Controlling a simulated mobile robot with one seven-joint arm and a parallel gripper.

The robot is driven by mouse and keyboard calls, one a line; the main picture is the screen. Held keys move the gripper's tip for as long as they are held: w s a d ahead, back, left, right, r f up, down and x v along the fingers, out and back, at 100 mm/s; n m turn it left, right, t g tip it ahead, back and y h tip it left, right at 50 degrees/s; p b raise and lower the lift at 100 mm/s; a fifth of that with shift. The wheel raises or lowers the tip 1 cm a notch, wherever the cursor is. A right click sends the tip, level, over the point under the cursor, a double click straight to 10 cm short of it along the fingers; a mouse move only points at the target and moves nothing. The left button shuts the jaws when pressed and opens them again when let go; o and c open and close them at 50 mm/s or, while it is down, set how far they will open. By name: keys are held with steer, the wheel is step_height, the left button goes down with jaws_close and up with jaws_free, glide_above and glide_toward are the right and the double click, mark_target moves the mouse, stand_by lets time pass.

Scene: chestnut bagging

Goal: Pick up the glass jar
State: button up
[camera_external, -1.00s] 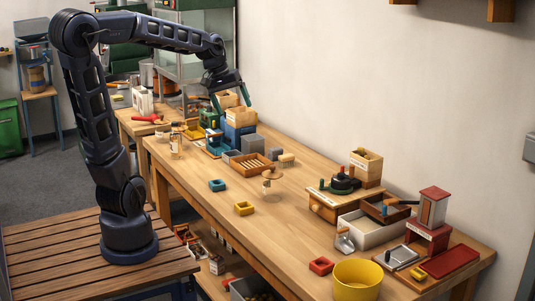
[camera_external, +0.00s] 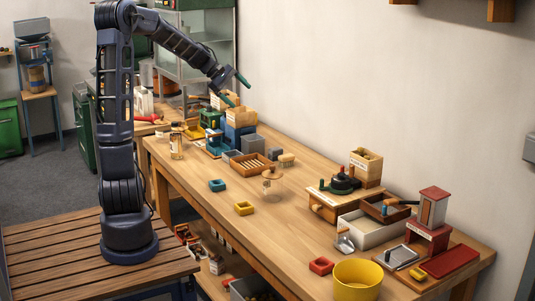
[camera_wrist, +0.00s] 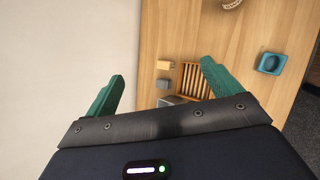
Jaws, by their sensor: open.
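A clear jar-like thing with a wooden top (camera_external: 272,184) stands mid-table, right of the slatted wooden tray. A similar clear jar with a wooden top (camera_external: 176,146) stands at the table's left edge; I cannot tell which is the glass jar meant. My gripper (camera_external: 237,90) is open and empty, in the air above the boxes at the table's far end. In the wrist view my gripper (camera_wrist: 162,70) has its green fingers spread, with nothing between them. A pale round thing (camera_wrist: 232,3), cut off at the top edge, may be the mid-table jar.
The slatted tray (camera_wrist: 193,80) and a teal dish (camera_wrist: 270,62) lie below the gripper. The wall runs along the table's back. The table's middle is largely clear.

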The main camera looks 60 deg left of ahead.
steer(key=a+n+t, duration=0.3)
steer(key=a+n, duration=0.2)
steer(key=a, duration=0.8)
steer(key=s+a+r+n+t+y, duration=0.2)
steer(key=s+a+n, duration=0.3)
steer(key=a, duration=0.5)
steer(key=s+a+r+n+t+y, duration=0.1)
steer(key=s+a+n+t+y, duration=0.15)
steer(key=s+a, duration=0.6)
steer(key=s+a+r+n+t+y, duration=0.25)
steer(key=s+a+n, duration=0.2)
steer(key=a, duration=0.75)
steer(key=h, duration=0.1)
glide_toward(183, 135)
steer(key=a, duration=0.3)
steer(key=shift+w+a+f+m, duration=0.15)
steer(key=shift+w+f+m, duration=0.15)
steer(key=shift+f, duration=0.6)
steer(key=shift+w, duration=0.15)
steer(key=w, duration=0.7)
steer(key=w+a, duration=0.1)
steer(key=w, duration=0.2)
steer(key=shift+w, duration=0.25)
steer(key=c, duration=1.2)
